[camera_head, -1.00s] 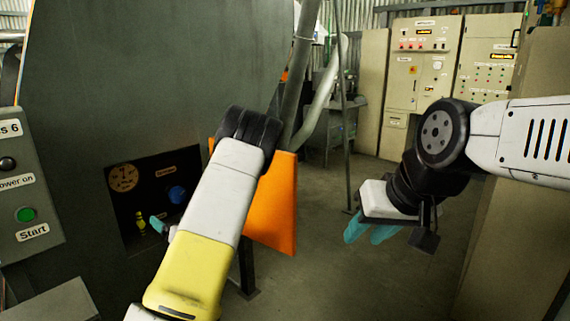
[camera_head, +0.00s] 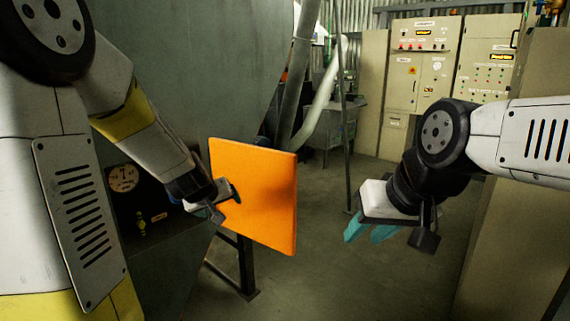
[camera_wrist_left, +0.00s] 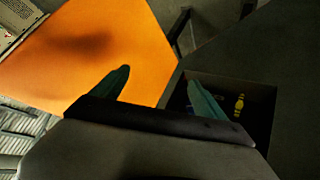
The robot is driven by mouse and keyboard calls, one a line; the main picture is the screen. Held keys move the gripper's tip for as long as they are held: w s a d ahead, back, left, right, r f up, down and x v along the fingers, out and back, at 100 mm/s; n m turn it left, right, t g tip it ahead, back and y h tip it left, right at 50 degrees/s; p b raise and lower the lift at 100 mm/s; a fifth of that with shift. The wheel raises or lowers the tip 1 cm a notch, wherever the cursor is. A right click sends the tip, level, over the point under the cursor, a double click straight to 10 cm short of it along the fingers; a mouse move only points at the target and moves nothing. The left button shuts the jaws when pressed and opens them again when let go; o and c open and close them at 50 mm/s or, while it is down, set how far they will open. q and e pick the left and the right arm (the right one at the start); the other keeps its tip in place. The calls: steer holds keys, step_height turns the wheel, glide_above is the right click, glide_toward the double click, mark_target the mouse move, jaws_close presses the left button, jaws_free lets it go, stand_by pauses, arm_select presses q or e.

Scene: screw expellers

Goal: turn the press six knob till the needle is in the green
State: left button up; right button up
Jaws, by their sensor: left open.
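The press six gauge (camera_head: 123,178) is a small round dial in the dark recess of the large grey-green press; its needle is too small to read. The blue knob is mostly or wholly hidden behind my left gripper (camera_head: 228,204), which is beside the orange panel (camera_head: 268,205). In the left wrist view, the left gripper (camera_wrist_left: 158,76) has its teal fingers apart and empty, in front of the panel's edge and the recess (camera_wrist_left: 262,98). My right gripper (camera_head: 360,240) hangs at the right, its teal fingers slightly apart and empty.
A yellow valve-like part (camera_head: 141,222) sits below the gauge. The orange panel juts out beside the recess. Grey pipes (camera_head: 318,105) rise behind it. Beige control cabinets (camera_head: 420,70) stand at the back right. The floor (camera_head: 325,265) in the middle is clear.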

arm_select(q)
steer(key=s+d+r+m+g+h, duration=0.1)
steer(key=s+d+r, duration=0.1)
steer(key=s+r, duration=0.3)
steer(key=s+d+r+m+h, duration=0.2)
steer(key=s+d, duration=0.1)
steer(key=s, duration=0.3)
steer(key=s+a+r+m+g+y, duration=0.1)
steer(key=s+r+m+g, duration=0.1)
steer(key=s, duration=1.2)
steer(key=shift+s, duration=0.15)
